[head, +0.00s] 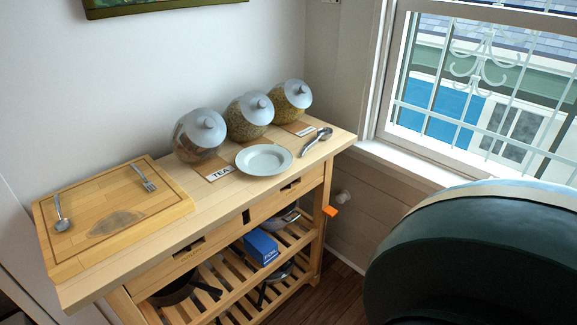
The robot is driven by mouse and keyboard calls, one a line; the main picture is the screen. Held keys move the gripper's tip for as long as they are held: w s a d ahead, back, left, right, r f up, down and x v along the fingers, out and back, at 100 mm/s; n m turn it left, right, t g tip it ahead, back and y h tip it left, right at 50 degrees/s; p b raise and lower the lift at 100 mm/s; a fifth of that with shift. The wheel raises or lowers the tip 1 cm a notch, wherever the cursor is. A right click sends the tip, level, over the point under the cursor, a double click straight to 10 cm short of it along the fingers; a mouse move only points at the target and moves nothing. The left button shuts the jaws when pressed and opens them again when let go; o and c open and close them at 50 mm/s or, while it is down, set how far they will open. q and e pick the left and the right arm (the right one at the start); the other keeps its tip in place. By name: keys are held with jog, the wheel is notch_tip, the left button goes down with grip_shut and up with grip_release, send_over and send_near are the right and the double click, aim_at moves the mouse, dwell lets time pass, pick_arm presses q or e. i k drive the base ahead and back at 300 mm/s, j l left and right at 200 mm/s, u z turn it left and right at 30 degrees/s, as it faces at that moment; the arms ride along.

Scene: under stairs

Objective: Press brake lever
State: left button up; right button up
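A wooden kitchen trolley (220,212) stands against the wall in the head view. A small orange tab (331,210) sticks out by its right end, below the top. I cannot tell whether this tab is the brake lever; no other part is clearly a lever. The trolley's lowest parts are partly hidden or out of the picture. Neither of my grippers is in view.
The trolley top holds a cutting board (122,206), several lidded jars (249,116), a plate (264,159) and cutlery. A blue box (261,247) and pans lie on its slatted shelves. A large dark green rounded object (480,260) fills the lower right. Floor (335,285) shows between them.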

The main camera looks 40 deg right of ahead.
aim_at(329, 210)
jog(key=z, duration=1.8)
